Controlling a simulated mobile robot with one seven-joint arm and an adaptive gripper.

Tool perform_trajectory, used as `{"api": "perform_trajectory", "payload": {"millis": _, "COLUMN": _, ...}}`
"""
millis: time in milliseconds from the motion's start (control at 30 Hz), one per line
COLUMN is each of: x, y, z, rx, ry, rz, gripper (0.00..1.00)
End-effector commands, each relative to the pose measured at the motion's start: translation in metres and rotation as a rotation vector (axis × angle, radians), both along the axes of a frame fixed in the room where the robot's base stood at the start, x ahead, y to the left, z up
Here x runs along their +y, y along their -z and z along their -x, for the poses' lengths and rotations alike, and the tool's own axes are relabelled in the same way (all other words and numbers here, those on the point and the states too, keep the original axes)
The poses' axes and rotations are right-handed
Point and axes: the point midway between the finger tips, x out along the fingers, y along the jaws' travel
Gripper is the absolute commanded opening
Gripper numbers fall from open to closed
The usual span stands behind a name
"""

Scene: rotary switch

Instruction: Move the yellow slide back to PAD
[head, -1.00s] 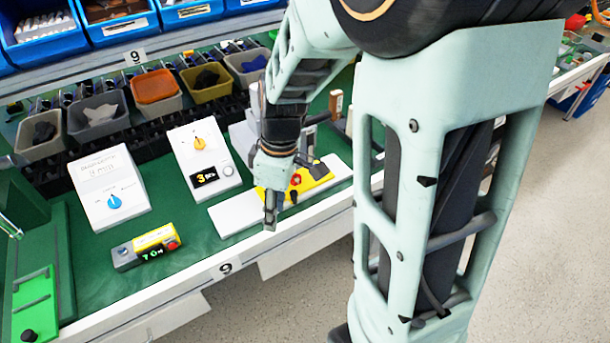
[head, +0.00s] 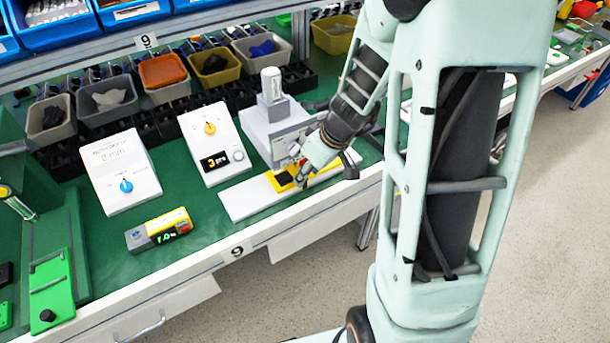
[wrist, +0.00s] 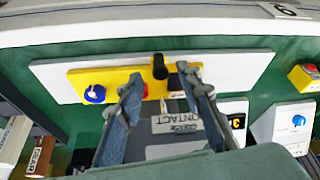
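The yellow slide (head: 281,181) lies on a long white base plate (head: 250,199) near the table's front edge. In the head view my gripper covers part of the slide. In the wrist view the yellow slide (wrist: 112,77) shows a blue knob (wrist: 95,94) and an upright black knob (wrist: 160,67). My gripper (head: 303,174) is low over the slide. In the wrist view the gripper (wrist: 160,82) has its fingers apart, with the black knob between and just beyond the tips. A grey part marked CONTACT (wrist: 178,124) lies below. I cannot make out a PAD label.
A grey-white stand (head: 270,120) rises directly behind the slide. Two white boxes, one with a blue dial (head: 127,185) and one with an orange dial (head: 210,128), stand to the left. Bins line the back.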

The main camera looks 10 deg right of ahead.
Motion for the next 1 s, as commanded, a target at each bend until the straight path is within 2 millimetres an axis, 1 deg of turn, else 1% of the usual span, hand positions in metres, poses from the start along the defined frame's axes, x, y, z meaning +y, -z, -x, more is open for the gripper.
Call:
{"api": "perform_trajectory", "payload": {"millis": 33, "x": 0.002, "y": 0.009, "z": -0.002, "rx": 0.002, "ry": -0.001, "rz": -0.001, "gripper": 0.33}}
{"api": "perform_trajectory", "payload": {"millis": 200, "x": 0.005, "y": 0.020, "z": -0.007, "rx": -0.001, "ry": -0.001, "rz": 0.000, "gripper": 0.33}}
{"api": "perform_trajectory", "payload": {"millis": 533, "x": 0.006, "y": 0.023, "z": -0.009, "rx": -0.001, "ry": -0.002, "rz": -0.001, "gripper": 0.33}}
{"api": "perform_trajectory", "payload": {"millis": 567, "x": 0.006, "y": 0.023, "z": -0.009, "rx": -0.001, "ry": -0.002, "rz": -0.001, "gripper": 0.32}}
{"api": "perform_trajectory", "payload": {"millis": 833, "x": 0.006, "y": 0.023, "z": -0.008, "rx": -0.001, "ry": -0.002, "rz": -0.001, "gripper": 0.02}}
{"api": "perform_trajectory", "payload": {"millis": 867, "x": 0.006, "y": 0.023, "z": -0.008, "rx": -0.001, "ry": -0.002, "rz": -0.001, "gripper": 0.00}}
{"api": "perform_trajectory", "payload": {"millis": 1000, "x": 0.006, "y": 0.023, "z": -0.008, "rx": -0.001, "ry": -0.002, "rz": -0.001, "gripper": 0.00}}
